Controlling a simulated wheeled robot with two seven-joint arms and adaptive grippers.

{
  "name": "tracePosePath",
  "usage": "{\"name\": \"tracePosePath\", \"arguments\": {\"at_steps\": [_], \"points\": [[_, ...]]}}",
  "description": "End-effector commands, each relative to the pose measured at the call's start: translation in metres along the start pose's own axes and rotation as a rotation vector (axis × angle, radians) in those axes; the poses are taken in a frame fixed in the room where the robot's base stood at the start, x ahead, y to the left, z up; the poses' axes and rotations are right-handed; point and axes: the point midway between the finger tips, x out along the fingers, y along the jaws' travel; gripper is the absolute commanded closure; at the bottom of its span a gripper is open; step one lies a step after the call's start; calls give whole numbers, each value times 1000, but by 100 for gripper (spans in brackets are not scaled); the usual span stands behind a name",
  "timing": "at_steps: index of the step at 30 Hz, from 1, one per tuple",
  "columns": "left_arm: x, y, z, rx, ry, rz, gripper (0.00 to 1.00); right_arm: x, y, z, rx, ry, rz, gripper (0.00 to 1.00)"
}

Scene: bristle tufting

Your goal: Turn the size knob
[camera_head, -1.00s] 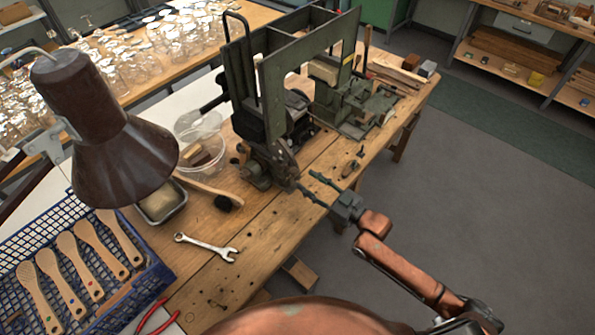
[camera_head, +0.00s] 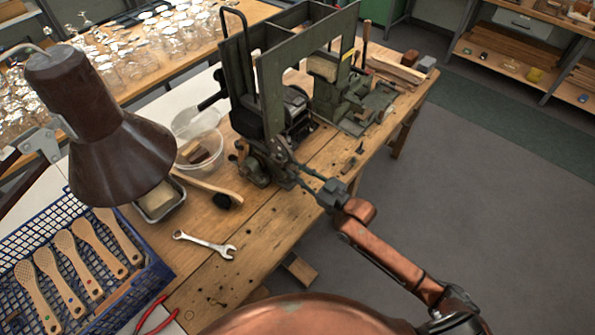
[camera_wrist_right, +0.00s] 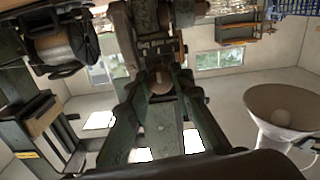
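The green tufting machine (camera_head: 268,95) stands on the wooden bench. My right gripper (camera_head: 291,172) reaches its lower front from the right, with its fingers apart. In the right wrist view the two fingers (camera_wrist_right: 158,92) stand on either side of a small round brownish piece, which looks like the size knob (camera_wrist_right: 160,82). A marked plate (camera_wrist_right: 162,48) sits just above it. I cannot tell whether the fingers touch the knob. In the head view the knob is too small and hidden to make out. My left gripper is not in view.
A wrench (camera_head: 205,244), a dark-ended brush (camera_head: 222,201), a clear tub (camera_head: 200,165) and a lamp (camera_head: 105,140) are on the left of the bench. A blue crate (camera_head: 150,277) holds several brush bodies. The floor right of the bench is clear.

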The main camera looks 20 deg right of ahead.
Motion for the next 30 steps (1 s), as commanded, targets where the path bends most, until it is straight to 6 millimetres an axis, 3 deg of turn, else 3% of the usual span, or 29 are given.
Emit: {"name": "tracePosePath", "arguments": {"at_steps": [8,20,30], "points": [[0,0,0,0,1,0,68,0,0,0,0,0,0,100],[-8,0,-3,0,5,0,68,0,0,-2,68,0,0,100],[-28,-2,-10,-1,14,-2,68,0,1,-3,319,0,1,100]]}}
